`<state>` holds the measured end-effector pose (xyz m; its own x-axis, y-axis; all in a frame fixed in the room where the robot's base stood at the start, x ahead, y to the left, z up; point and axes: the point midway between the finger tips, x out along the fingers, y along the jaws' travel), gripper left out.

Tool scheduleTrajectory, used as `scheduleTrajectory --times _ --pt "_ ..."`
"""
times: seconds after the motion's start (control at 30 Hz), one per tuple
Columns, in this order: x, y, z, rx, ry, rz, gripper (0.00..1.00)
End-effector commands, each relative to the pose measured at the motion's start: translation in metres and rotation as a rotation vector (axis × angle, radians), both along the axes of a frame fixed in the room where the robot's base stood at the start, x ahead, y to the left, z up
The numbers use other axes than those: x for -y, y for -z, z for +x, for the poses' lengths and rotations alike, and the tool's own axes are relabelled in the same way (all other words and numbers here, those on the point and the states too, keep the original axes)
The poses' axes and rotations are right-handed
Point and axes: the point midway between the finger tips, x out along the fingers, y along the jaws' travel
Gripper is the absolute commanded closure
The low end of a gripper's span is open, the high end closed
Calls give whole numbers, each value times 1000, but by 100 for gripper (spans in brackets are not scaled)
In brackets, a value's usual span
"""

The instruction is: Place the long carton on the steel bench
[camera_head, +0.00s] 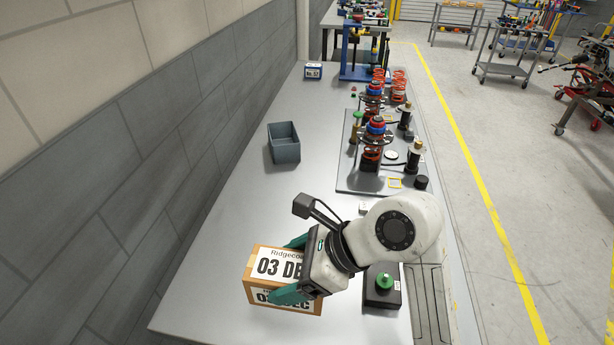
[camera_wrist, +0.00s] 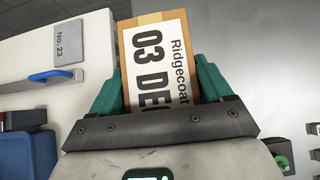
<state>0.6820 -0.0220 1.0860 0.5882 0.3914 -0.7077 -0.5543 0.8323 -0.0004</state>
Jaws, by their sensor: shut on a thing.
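The long carton (camera_head: 265,267) is a brown box with white labels reading "Ridgecoat" and "03 DEC". My gripper (camera_head: 283,270) is shut on it, with one teal finger on each side. In the wrist view the carton (camera_wrist: 158,60) stands out between the two fingers. The steel bench (camera_head: 235,210) is a long grey top running away from me. The carton shows over its near left part. I cannot tell whether the carton touches the bench or hangs above it. My gripper hides part of the carton's right side.
A grey open bin (camera_head: 284,152) stands farther along the bench. A dark plate (camera_head: 350,178) with spring assemblies lies at the right. A black box with a green knob (camera_head: 383,283) is just right of my gripper. Bare bench lies between carton and bin.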

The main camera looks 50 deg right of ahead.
Motion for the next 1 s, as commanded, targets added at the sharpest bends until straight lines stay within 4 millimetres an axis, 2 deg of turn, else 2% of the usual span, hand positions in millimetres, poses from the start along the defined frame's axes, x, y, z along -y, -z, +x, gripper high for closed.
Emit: scheduleTrajectory --times 0.17,0.33,0.6,0.8,1.0 --pt "2 1 7 1 -4 2 74" --pt "2 14 39 0 -4 3 74" --pt "4 41 95 -1 -3 1 74" --pt "4 75 121 0 -4 2 74" --pt "5 91 134 3 -2 1 74"
